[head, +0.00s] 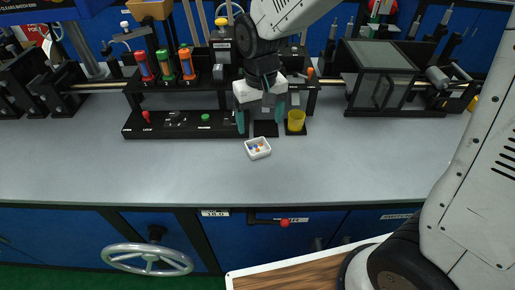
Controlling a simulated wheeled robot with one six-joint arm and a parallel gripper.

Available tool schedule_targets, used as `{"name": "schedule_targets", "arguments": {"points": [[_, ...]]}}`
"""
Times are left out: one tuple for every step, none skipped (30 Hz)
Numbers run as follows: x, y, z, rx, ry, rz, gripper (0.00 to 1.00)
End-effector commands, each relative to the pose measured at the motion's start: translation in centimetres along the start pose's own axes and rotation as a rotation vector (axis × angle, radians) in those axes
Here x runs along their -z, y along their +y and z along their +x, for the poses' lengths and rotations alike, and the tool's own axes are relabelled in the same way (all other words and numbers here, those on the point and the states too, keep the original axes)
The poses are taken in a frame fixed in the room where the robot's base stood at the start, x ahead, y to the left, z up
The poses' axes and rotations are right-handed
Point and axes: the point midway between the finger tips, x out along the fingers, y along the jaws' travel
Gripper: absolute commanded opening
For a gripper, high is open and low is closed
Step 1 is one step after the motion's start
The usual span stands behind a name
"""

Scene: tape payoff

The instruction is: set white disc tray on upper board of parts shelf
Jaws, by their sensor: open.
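The small white tray (261,155) lies on the grey bench, with a few small blue and orange discs in it. My gripper (260,128) hangs behind the tray in the picture, its two teal fingers spread apart with nothing seen between them. The tray lies apart from the fingers. A black two-level rack, which looks like the parts shelf, stands at the back of the bench. Its upper board (200,86) carries red, orange and green bottles at the left; my gripper hides part of its right side. Its lower board (180,132) holds small red and green parts.
A yellow cup (296,121) stands on a black base right of my gripper. A black box with a glassy lid (382,57) stands at the back right. The grey bench top (140,175) is clear in front. A handwheel (147,260) is below its front edge.

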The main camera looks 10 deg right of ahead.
Motion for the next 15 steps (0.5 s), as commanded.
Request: {"name": "schedule_targets", "arguments": {"points": [[0.3, -0.4, 0.6, -0.001, -0.004, -0.004, 0.80], [0.4, -0.5, 0.8, -0.001, -0.005, -0.006, 0.80], [0.5, -0.6, 1.2, -0.001, -0.006, -0.007, 0.80], [0.6, -0.7, 1.5, -0.001, -0.006, -0.007, 0.80], [0.6, -0.7, 1.8, -0.001, -0.006, -0.007, 0.80], [0.6, -0.7, 2.3, -0.001, -0.007, -0.007, 0.80], [0.5, -0.7, 2.7, -0.001, -0.007, -0.007, 0.80], [0.6, -0.7, 3.0, -0.001, -0.007, -0.006, 0.80], [0.6, -0.6, 3.4, -0.001, -0.006, -0.006, 0.80], [0.5, -0.6, 3.7, -0.001, -0.006, -0.006, 0.80], [0.5, -0.6, 4.1, -0.001, -0.006, -0.006, 0.80], [0.5, -0.6, 4.6, -0.001, -0.006, -0.006, 0.80], [0.5, -0.6, 5.0, -0.001, -0.008, -0.006, 0.80], [0.4, -0.5, 5.5, -0.001, -0.008, -0.006, 0.80], [0.4, -0.5, 6.2, -0.001, -0.008, -0.006, 0.80]]}}
